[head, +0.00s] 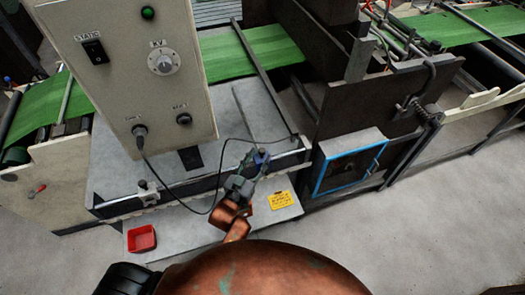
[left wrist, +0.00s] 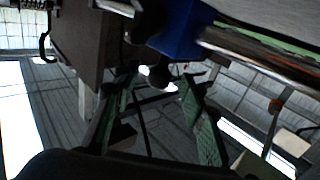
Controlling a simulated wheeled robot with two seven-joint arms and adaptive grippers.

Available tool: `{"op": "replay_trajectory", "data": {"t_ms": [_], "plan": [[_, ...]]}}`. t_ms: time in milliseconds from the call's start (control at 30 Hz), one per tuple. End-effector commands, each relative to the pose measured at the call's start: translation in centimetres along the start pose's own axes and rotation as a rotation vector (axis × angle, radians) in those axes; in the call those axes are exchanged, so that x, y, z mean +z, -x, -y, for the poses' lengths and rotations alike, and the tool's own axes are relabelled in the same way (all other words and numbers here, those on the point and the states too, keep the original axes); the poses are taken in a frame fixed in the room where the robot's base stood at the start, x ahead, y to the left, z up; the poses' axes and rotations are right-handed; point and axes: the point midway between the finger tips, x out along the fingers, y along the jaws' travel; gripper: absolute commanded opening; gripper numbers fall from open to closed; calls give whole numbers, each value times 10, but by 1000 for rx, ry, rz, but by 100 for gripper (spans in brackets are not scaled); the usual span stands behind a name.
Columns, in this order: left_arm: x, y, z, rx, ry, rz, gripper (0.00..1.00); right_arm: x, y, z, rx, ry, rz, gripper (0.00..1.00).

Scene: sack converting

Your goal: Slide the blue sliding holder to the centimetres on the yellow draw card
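The blue sliding holder (head: 262,158) sits on the metal rail along the front of the grey machine bed. In the left wrist view it is a blue block (left wrist: 183,35) on a shiny round bar, with a dark round knob (left wrist: 160,76) below it. My left gripper (head: 257,161) is at the holder and partly covers it. In the left wrist view its green-padded fingers are apart, with the knob showing between their tips; contact cannot be told. The yellow draw card (head: 281,201) lies on the grey shelf below the rail; its print is too small to read. My right gripper is not in view.
A red tray (head: 142,239) stands at the left of the shelf (head: 185,230). A control box (head: 130,60) with switch and dial hangs over the bed; its black cable (head: 181,190) loops close to my left gripper. A blue-framed panel (head: 350,165) stands right of the rail.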

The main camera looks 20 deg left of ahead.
Motion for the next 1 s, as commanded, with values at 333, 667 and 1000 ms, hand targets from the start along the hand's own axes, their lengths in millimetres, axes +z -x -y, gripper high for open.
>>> {"op": "replay_trajectory", "data": {"t_ms": [333, 667, 1000], "plan": [[0, -32, 0, 1, -1, -1, 39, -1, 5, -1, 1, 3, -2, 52], [0, -32, 0, 1, -1, -1, 32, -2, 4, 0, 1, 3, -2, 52], [0, -32, 0, 1, -2, -1, 9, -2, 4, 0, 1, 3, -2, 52]]}}
